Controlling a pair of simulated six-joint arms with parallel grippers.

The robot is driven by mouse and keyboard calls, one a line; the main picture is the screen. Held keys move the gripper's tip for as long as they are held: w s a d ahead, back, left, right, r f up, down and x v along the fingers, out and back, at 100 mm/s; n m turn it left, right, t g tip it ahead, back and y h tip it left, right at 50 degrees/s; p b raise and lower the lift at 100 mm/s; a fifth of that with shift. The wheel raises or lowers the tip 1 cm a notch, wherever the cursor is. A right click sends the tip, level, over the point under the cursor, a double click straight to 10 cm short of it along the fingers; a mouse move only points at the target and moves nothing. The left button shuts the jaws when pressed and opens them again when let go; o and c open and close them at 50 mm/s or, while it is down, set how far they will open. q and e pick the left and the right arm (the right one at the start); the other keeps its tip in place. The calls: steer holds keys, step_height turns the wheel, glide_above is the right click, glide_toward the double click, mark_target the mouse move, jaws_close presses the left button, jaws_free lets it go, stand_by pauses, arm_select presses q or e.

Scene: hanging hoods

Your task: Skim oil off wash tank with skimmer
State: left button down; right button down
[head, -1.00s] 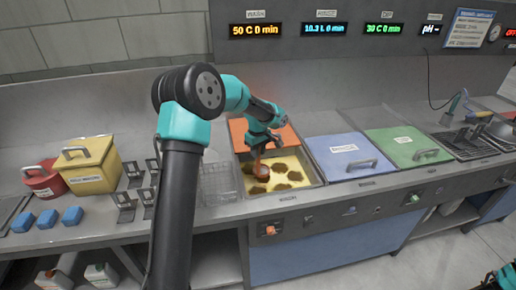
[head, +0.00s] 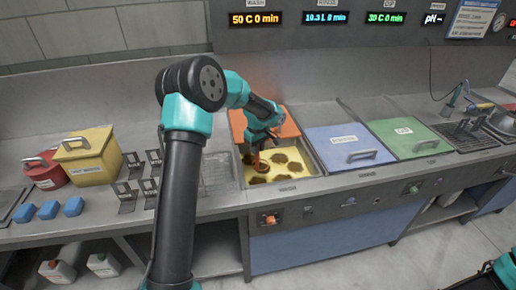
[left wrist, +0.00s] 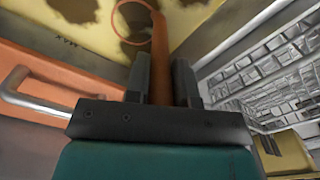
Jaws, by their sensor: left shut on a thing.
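The wash tank (head: 321,171) is open and holds yellow liquid with several dark brown oil patches (head: 289,168). The skimmer (head: 258,166) is orange, with a handle and a ring end. My left gripper (head: 262,147) is over the back left part of the tank and is shut on the skimmer's handle. In the left wrist view, the handle (left wrist: 161,60) stands between the two fingers (left wrist: 161,82), and the ring is over the yellow liquid beside oil patches. I cannot tell if the ring touches the liquid.
An orange lid (head: 285,124) stands behind the tank. A wire basket (head: 220,168) sits left of it. Blue (head: 345,142) and green (head: 400,131) lids cover the tanks to the right. Yellow (head: 88,152) and red (head: 45,168) containers and blue blocks (head: 49,210) are at the left.

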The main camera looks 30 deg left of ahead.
arm_select(q)
steer(key=shift+s+a, duration=0.2)
steer(key=shift+a, duration=0.7)
steer(key=shift+s+a, duration=0.15)
steer(key=shift+a, duration=0.75)
steer(key=w+d, duration=0.3)
steer(key=shift+d, duration=0.1)
steer(key=d, duration=0.2)
steer(key=s+d, duration=0.1)
steer(key=d, duration=0.2)
steer(key=shift+s+d, duration=0.15)
steer(key=shift+d, duration=0.1)
steer(key=shift+a, duration=0.1)
